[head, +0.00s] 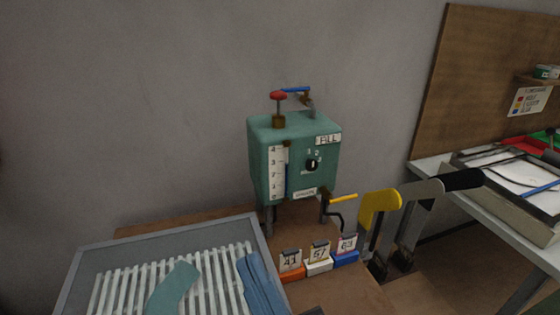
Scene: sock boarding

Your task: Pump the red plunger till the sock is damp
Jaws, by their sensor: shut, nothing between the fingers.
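The red plunger (278,96) is a red knob on a brown collar, standing on top of a green box-shaped tank (262,155). The tank's front has a scale strip (278,172) with a blue column beside it and a dark dial (312,164). A teal sock-shaped piece (172,288) and a folded blue piece (260,285) lie on a white slatted rack; I cannot tell whether either is damp. Two foot-shaped forms stand right of the tank, one yellow (380,208) and one grey (420,195) with a black end. My gripper is not in view.
A blue-handled lever (295,89) sits on the tank's top, and a yellow-handled crank (342,198) at its lower right. Orange (292,272), white (319,266) and blue (345,258) blocks hold number cards. A cluttered side table (450,195) and brown board (480,80) are at right.

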